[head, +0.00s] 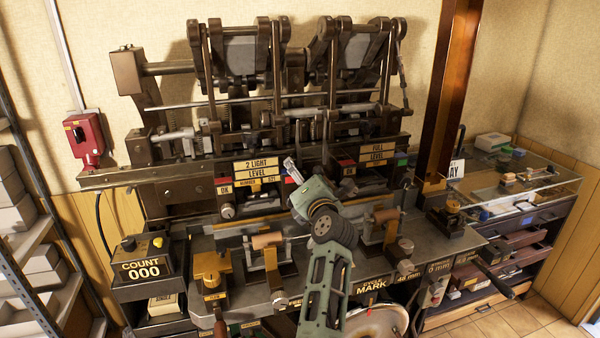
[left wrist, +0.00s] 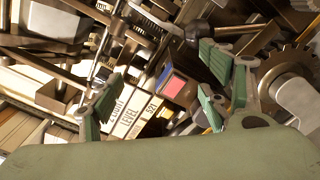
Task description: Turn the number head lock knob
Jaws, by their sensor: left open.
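My left gripper (head: 291,168) reaches up from the bottom of the head view, its fingers in front of the press's middle, just right of the "2 LIGHT LEVEL" sign (head: 256,165). In the left wrist view, its green-padded fingers (left wrist: 155,75) are spread apart with nothing held between them. The sign (left wrist: 128,115) shows tilted there, beside a pink-red button (left wrist: 175,87). My right gripper is not seen.
Linkages and rods (head: 280,100) of the press rise behind the gripper. Fixtures with copper-coloured rollers (head: 267,240) stand on the front bed. A counter box reading 000 (head: 141,268) is at left, a glass-topped cabinet (head: 520,185) at right.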

